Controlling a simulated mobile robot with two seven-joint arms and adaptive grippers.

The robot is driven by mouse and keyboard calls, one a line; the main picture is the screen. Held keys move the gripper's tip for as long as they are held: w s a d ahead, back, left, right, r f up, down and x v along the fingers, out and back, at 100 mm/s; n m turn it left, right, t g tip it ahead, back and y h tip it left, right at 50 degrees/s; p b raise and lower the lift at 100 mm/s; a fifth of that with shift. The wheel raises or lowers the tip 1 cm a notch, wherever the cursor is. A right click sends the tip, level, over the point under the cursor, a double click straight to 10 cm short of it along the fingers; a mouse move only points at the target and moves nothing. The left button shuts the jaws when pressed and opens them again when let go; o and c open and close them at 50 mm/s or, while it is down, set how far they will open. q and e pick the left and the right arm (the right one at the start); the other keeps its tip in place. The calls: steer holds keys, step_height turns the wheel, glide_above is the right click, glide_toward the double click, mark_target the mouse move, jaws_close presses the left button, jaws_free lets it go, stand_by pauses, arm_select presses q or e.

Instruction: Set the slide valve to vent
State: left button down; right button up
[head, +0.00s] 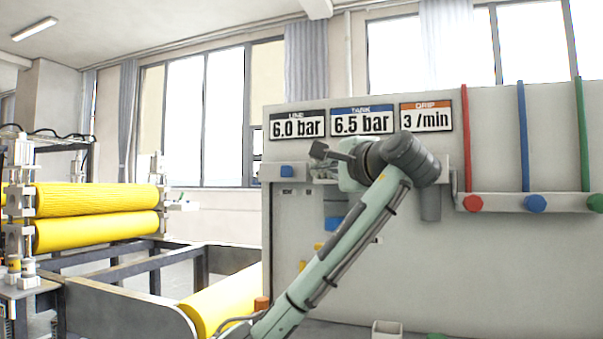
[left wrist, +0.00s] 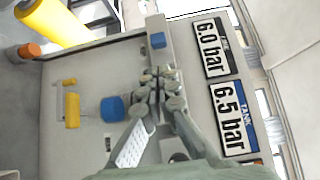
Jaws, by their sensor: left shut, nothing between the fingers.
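The slide valve shows as a pale rail on the grey panel, with a blue slider block (head: 287,171) at its left end below the LINE display. Small dark labels sit under the rail, too small to read surely. My left gripper (head: 322,160) is in front of the rail, to the right of the blue block. In the left wrist view the closed fingertips (left wrist: 157,82) are over the rail and the blue block (left wrist: 158,40) stands beyond them, apart. The fingers hold nothing. The arm hides the rail's right part. My right gripper is not in view.
The panel (head: 450,260) carries LINE, TANK and DRIP displays (head: 362,120). A blue knob (left wrist: 112,108) and yellow handle (left wrist: 71,103) sit below the rail. Red, blue and green valves (head: 535,203) are at right. Yellow rollers (head: 95,230) stand at left.

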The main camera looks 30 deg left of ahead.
arm_select(q)
steer(key=p, duration=0.1)
glide_toward(293, 172)
steer(key=a, duration=0.1)
steer(key=x, duration=0.4)
steer(key=shift+w+d+p, duration=0.1)
steer(key=shift+p, duration=0.25)
steer(key=shift+w+a, duration=0.3)
steer(key=shift+a, duration=0.1)
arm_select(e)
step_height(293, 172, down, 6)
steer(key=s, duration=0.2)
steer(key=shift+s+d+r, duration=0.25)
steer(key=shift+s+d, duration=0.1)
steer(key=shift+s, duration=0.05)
